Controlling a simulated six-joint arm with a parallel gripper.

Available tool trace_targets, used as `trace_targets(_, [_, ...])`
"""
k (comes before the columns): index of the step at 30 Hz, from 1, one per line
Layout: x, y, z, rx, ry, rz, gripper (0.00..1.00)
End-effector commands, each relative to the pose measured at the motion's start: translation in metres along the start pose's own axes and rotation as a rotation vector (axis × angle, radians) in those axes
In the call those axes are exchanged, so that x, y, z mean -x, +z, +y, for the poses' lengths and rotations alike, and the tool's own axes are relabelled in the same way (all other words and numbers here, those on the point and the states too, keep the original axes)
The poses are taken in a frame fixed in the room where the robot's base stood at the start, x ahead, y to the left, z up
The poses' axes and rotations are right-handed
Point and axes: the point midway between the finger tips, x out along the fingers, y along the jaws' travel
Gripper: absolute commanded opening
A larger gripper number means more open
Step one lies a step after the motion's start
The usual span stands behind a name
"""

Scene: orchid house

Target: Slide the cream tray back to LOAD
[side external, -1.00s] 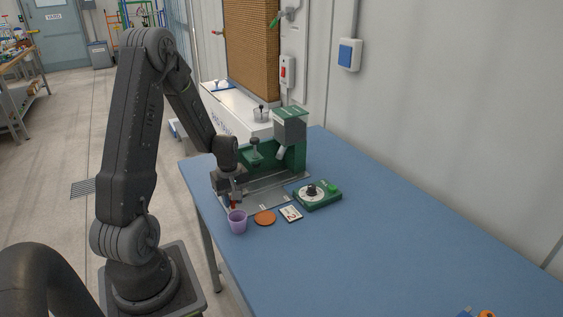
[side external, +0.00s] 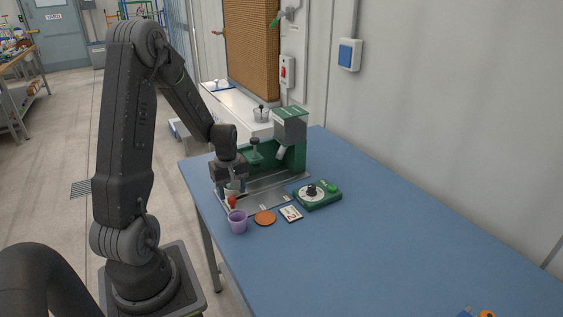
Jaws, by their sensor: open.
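My gripper (side external: 230,183) is open at the left end of a grey metal base plate (side external: 273,196), low above it. A small pale piece (side external: 232,187), perhaps part of the cream tray, shows between its fingers; it is too small and too covered to tell for sure. An orange-red knob-like piece (side external: 232,201) shows just below it, at the near edge of the plate. A green machine (side external: 290,150) with a post and a head stands at the back of the plate. No LOAD marking can be read.
A purple cup (side external: 238,222) stands close in front of my gripper.

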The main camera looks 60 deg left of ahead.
Motion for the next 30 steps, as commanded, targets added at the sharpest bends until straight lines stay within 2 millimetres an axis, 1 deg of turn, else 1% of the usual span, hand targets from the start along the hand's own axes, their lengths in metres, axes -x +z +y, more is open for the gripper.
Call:
trace_targets(3, [0.010, 0.000, 0.000, 0.000, 0.002, 0.002, 0.53])
trace_targets(13, [0.034, 0.000, 0.000, 0.000, 0.002, 0.002, 0.53])
trace_targets(17, [0.038, 0.000, 0.000, 0.000, 0.000, 0.000, 0.53])
trace_targets(25, [0.038, 0.000, 0.000, -0.002, 0.000, 0.000, 0.53])
trace_targets(28, [0.046, 0.008, 0.004, -0.041, 0.011, 0.011, 0.53])
trace_targets(30, [0.059, 0.021, 0.010, -0.114, 0.028, 0.030, 0.53])
